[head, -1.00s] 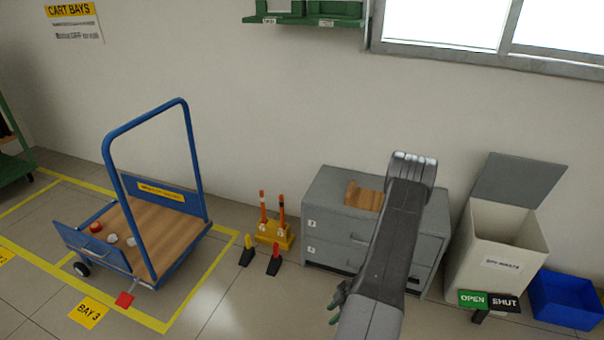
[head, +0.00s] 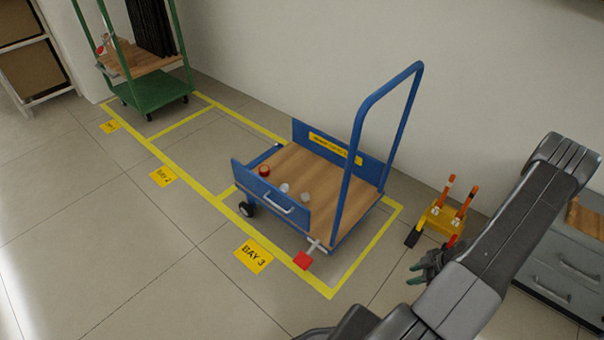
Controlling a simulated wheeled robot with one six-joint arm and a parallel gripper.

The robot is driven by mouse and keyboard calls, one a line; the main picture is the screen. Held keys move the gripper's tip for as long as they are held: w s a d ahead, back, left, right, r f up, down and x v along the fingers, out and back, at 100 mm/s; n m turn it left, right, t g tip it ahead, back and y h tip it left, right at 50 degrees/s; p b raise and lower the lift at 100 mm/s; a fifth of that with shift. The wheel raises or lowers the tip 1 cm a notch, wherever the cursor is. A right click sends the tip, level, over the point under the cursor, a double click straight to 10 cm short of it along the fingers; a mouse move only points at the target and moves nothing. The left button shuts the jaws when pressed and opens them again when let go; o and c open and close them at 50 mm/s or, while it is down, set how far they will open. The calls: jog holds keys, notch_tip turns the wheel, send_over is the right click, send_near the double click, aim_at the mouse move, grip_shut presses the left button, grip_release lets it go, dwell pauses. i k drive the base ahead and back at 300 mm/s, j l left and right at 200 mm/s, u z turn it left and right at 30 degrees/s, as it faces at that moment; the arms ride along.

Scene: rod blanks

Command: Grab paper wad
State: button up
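A small crumpled white lump (head: 284,187), which looks like the paper wad, lies on the wooden deck of the blue cart (head: 340,182). A red round item (head: 264,171) lies to its left and a greyish round item (head: 305,198) to its right. The details of these are too small to make out. My gripper (head: 418,274) hangs in front and to the right of the cart, apart from it. My arm partly covers it, so I cannot see whether its fingers are open.
The cart has a tall blue handle and a low front panel (head: 270,200), and stands in yellow-lined Bay 3. A red pedal (head: 303,261) sticks out at its front. A yellow block with orange-topped posts (head: 440,222) and grey drawers (head: 560,262) stand right.

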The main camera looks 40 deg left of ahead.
aim_at(284, 187)
jog(key=j, duration=0.6)
jog(key=k+j+z, duration=0.1)
jog(key=j, duration=1.1)
jog(key=k+j+z, duration=0.1)
jog(key=j, duration=0.5)
jog(key=i+j+z, duration=0.1)
jog(key=j, duration=0.25)
jog(key=i+j+z, duration=0.1)
jog(key=j, duration=0.3)
jog(key=i+j, duration=0.1)
jog(key=j, duration=0.3)
jog(key=i+j+z, duration=0.15)
jog(key=j, duration=0.2)
jog(key=k, duration=0.05)
